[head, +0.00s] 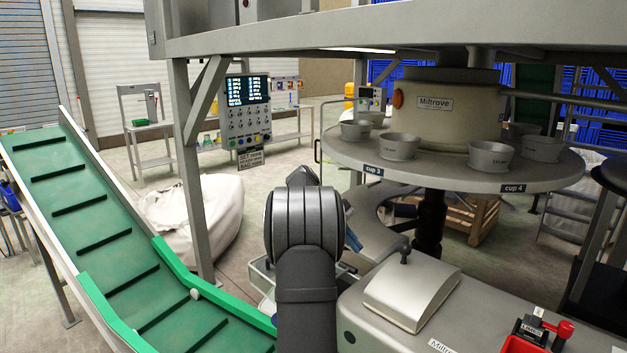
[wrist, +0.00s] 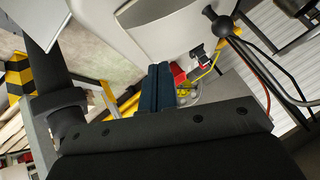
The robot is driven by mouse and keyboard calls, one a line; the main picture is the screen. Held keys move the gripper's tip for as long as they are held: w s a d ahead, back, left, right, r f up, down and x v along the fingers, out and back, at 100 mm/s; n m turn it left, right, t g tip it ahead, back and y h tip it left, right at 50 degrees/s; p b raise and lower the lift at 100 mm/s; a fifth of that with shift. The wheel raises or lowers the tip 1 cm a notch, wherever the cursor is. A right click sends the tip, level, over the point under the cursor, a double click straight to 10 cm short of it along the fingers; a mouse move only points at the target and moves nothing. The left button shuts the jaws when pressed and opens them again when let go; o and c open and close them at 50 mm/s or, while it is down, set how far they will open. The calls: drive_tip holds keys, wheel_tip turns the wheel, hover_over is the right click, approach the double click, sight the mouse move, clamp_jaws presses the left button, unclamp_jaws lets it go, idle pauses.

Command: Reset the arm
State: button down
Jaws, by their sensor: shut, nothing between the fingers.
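My arm stands upright in the lower middle of the head view, with its dark rounded joint in front of the machine. Most of my gripper is hidden behind that joint; a small dark blue part shows at its right side. In the wrist view my gripper (wrist: 163,85) shows as two dark blue fingers side by side, touching, with nothing between them.
A round table (head: 440,172) with several metal cups is at right, beneath a large overhead frame. A green conveyor (head: 75,215) slopes down at left. A white sack (head: 200,215) lies behind.

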sight(380, 279)
drive_tip(key=x, duration=0.5)
drive_tip(key=w+x, duration=0.1)
drive_tip(key=x, duration=0.2)
drive_tip(key=shift+s+f, duration=0.1)
drive_tip(key=shift+f, duration=0.9)
